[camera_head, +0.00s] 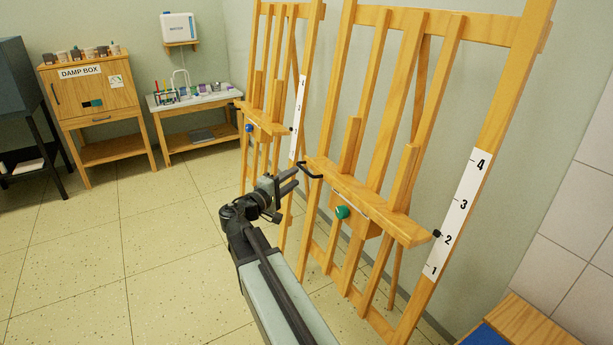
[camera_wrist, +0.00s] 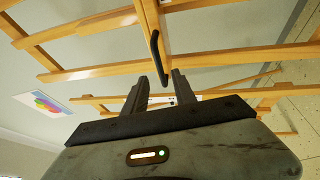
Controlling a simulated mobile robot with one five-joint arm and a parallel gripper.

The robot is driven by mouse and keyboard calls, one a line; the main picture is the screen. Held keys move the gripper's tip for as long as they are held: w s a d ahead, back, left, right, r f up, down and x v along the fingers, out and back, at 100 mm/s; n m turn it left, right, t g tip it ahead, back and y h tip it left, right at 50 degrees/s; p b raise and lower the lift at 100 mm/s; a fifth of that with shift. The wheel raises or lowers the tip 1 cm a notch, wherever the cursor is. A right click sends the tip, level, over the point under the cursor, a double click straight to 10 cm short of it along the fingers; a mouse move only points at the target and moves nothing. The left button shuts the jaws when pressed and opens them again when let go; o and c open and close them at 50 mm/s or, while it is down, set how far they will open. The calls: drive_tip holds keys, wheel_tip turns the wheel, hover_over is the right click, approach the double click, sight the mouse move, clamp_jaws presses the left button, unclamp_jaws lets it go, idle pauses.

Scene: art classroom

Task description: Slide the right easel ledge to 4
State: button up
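The right easel (camera_head: 412,90) is wooden, with a ledge (camera_head: 372,205) across it and a green knob (camera_head: 342,212) below the ledge. A white scale (camera_head: 458,212) numbered 1 to 4 runs up its right post. The black pointer (camera_head: 437,234) at the ledge's right end is close to 2. A black handle (camera_head: 311,172) sticks out from the ledge's left end. My gripper (camera_head: 296,177) is just left of this handle. In the wrist view my gripper (camera_wrist: 166,84) is open, with the handle (camera_wrist: 154,50) reaching toward the gap between the fingers. Whether they touch is unclear.
The left easel (camera_head: 265,118), with a blue knob, stands behind my gripper. A damp box (camera_head: 95,92) and a small table (camera_head: 196,103) of supplies are at the back left. A wooden piece with a blue top (camera_head: 487,336) is at lower right.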

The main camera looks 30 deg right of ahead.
sight(304, 168)
drive_tip(key=x, duration=0.6)
drive_tip(key=shift+w+d, duration=0.2)
drive_tip(key=shift+d, duration=0.15)
clamp_jaws()
idle(0.9)
